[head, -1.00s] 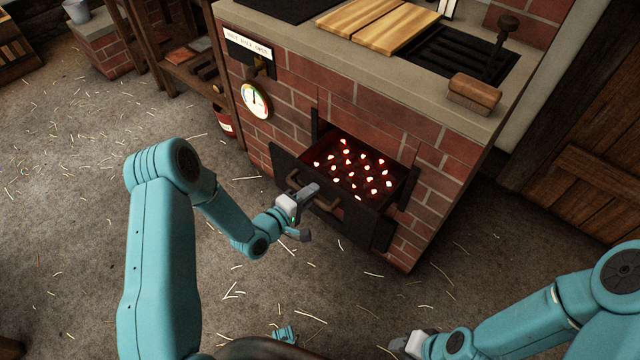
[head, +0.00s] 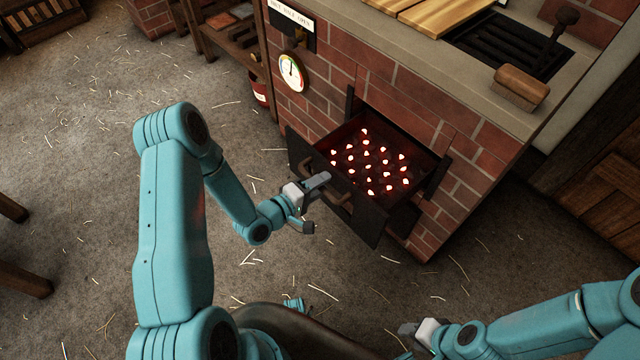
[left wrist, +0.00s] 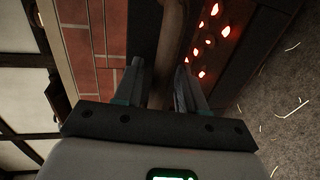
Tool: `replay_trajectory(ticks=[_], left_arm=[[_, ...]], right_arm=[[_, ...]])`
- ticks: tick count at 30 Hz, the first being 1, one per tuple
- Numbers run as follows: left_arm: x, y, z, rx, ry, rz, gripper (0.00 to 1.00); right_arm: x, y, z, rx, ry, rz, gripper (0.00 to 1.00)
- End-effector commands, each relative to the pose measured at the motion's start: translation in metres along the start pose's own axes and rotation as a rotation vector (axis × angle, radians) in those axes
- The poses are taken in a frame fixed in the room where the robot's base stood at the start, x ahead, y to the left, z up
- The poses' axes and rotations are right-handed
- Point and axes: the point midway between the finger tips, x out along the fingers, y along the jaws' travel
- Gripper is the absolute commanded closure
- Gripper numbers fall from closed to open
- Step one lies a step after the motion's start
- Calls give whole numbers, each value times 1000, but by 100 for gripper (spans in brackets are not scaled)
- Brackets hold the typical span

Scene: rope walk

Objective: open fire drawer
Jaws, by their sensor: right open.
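The fire drawer (head: 361,217) stands pulled out from the brick stove front, with glowing coals (head: 370,165) inside. Its curved bar handle (head: 338,197) is on the front panel. My left gripper (head: 311,203) is open at the handle, its fingers spread apart. In the left wrist view, the handle (left wrist: 172,45) runs between the two fingers (left wrist: 160,88), with a gap beside it; I cannot tell whether they touch it. My right gripper (head: 408,333) is low in the head view, open and empty, away from the drawer.
The brick stove (head: 405,105) has a gauge (head: 291,73), a brush (head: 521,87) and a grate (head: 510,45). A wooden shelf stand (head: 238,50) is to its left. Table or stool legs show at left (head: 22,278). The straw-strewn floor (head: 90,140) is mostly clear.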

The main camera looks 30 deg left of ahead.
Motion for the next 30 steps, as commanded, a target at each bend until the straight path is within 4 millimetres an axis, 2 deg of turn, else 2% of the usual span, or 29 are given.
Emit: replay_trajectory(ticks=[6,10,14,18,24,30], left_arm=[[-1,0,0,-1,-1,-1,60],[-14,0,-1,-2,2,-2,60],[-43,0,-2,-5,5,-5,60],[-82,0,-2,-5,7,-3,60],[-130,0,-2,-3,6,-3,60],[-157,0,-1,-2,3,-1,60]], right_arm=[[0,0,0,0,0,0,57],[-2,-1,0,0,0,0,57],[-4,-2,0,0,0,0,57],[-7,-3,0,0,0,0,57],[-10,-4,0,0,0,0,57],[-12,-4,0,0,0,0,57]])
